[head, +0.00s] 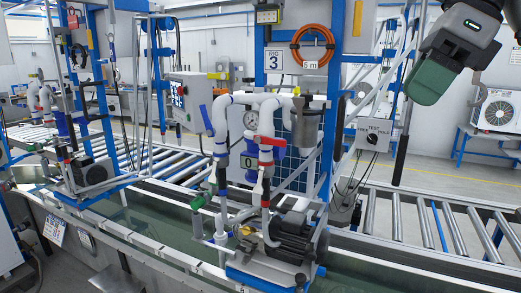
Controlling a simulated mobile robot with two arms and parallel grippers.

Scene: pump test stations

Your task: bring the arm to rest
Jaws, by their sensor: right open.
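My right gripper (428,82) hangs in from the top right corner, dark grey with a dull green end. It is high in the air, to the right of the pump rig, with nothing seen in it and apart from everything around it. It is open, though the gap between its fingers is hard to make out from this angle. My left gripper is not in view.
The pump rig marked 3 (276,62) has white pipes, a gauge (251,120), coloured valve handles and a dark motor (291,232). Roller conveyors (420,222) run behind. Another rig (92,170) stands left.

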